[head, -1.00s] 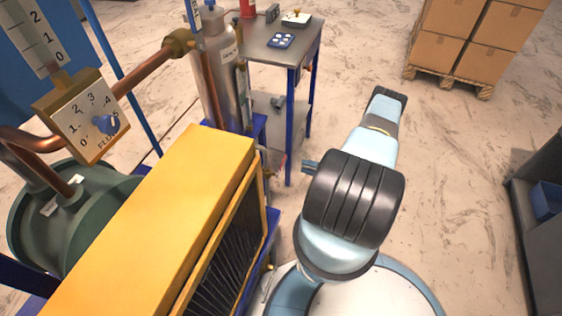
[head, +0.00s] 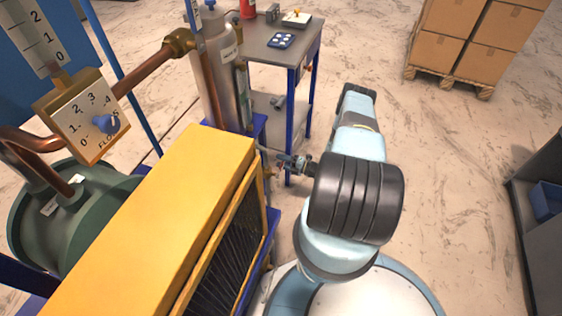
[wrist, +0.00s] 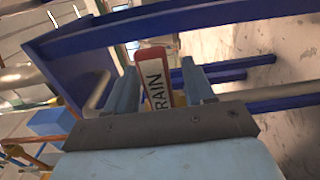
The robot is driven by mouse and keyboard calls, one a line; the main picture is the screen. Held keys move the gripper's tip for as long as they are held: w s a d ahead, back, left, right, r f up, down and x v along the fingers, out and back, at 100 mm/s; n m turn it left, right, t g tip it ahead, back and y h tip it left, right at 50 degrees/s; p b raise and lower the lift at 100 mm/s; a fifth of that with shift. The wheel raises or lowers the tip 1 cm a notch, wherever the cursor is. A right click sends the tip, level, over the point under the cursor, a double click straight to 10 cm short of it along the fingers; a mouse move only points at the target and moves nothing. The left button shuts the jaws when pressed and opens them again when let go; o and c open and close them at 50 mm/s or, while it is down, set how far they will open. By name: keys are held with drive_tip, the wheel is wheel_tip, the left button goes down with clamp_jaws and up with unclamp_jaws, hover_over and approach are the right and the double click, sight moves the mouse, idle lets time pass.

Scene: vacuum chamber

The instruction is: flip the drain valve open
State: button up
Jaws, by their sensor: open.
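The drain valve's handle or label (wrist: 158,92), a white face with a red edge and the letters "RAIN" visible, stands between my gripper's two fingers in the wrist view. My gripper (wrist: 160,68) is open, with a pale blue finger on either side of it. I cannot tell whether either finger touches it. A bit of yellow shows behind its lower end; the rest of the valve is hidden. In the head view my gripper (head: 285,160) is small, just right of the yellow-topped unit, and the valve cannot be made out clearly there.
The yellow-topped unit (head: 160,220) stands close to the left of my arm. Blue frame bars (wrist: 190,22) and a bent metal pipe (wrist: 97,92) are near the gripper. A grey table (head: 270,45) with blue legs stands behind.

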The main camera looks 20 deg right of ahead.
drive_tip(key=shift+w+a, duration=0.4)
drive_tip(key=shift+c, duration=0.5)
